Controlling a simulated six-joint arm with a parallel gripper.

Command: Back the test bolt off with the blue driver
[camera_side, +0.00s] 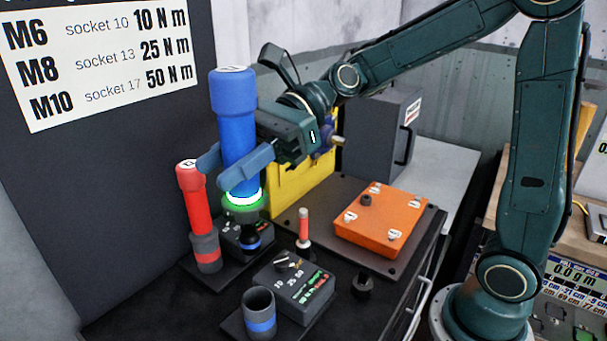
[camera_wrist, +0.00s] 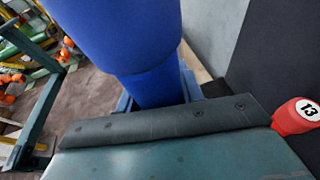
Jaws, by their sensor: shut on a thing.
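My gripper (camera_side: 228,166) is shut around the blue driver (camera_side: 236,125) and holds it upright. In the wrist view the driver's blue body (camera_wrist: 125,40) fills the top middle. A ring near its lower end glows white and green (camera_side: 244,199). A dark socket end with a blue band (camera_side: 250,243) shows below the ring, in front of a black box (camera_side: 228,238). I cannot tell whether the socket sits on a bolt there; no test bolt shows under it. A dark bolt head (camera_side: 366,200) stands on the orange cover (camera_side: 385,222), away from the driver.
A red driver (camera_side: 191,195) stands close left of my gripper; its cap shows in the wrist view (camera_wrist: 297,116). An empty blue-banded holder (camera_side: 258,312) and a dial box (camera_side: 293,285) are in front.

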